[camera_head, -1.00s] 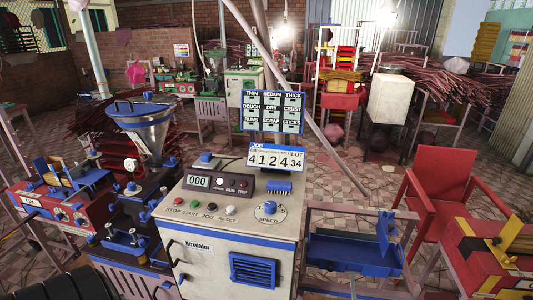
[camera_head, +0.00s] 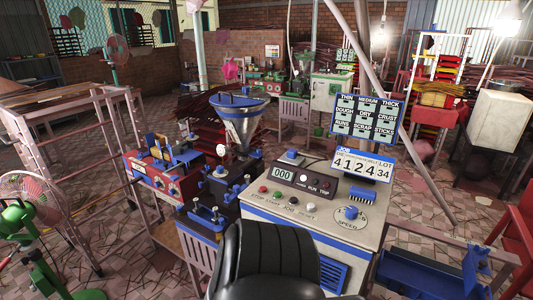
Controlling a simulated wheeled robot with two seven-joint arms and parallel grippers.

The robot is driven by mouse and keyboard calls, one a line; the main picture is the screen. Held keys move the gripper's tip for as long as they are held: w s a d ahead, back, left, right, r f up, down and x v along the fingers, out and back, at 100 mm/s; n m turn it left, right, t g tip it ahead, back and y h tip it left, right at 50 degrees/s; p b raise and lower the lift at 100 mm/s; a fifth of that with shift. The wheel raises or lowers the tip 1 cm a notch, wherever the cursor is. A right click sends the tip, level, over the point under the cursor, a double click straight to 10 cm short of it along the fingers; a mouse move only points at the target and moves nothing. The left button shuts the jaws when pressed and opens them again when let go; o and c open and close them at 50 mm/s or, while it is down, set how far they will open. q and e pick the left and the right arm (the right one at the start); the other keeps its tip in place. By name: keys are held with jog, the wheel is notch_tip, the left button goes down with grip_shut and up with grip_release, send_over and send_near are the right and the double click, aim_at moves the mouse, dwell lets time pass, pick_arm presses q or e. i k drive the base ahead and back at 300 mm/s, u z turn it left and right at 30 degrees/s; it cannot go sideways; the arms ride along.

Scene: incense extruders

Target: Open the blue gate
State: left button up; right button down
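I cannot tell for sure which blue part is the gate. The extruder has a metal hopper with a blue rim (camera_head: 240,100). Below it are a dark body with blue fittings (camera_head: 220,172) and blue clamps (camera_head: 207,213). To its right is the pale control cabinet (camera_head: 272,207) with coloured buttons, a blue speed knob (camera_head: 351,212) and a display reading 000. A blue vented panel on its front is partly hidden. Neither of my grippers is in view.
A black ribbed object (camera_head: 268,258) fills the bottom middle, hiding part of the cabinet. A red machine (camera_head: 165,180) stands left of the hopper. A metal rack (camera_head: 110,130) and green fan (camera_head: 35,212) are farther left. A blue tray (camera_head: 425,270) and red chair are at right.

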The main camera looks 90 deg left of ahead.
aim_at(258, 154)
jog(key=k, duration=0.75)
jog(key=u, duration=1.6)
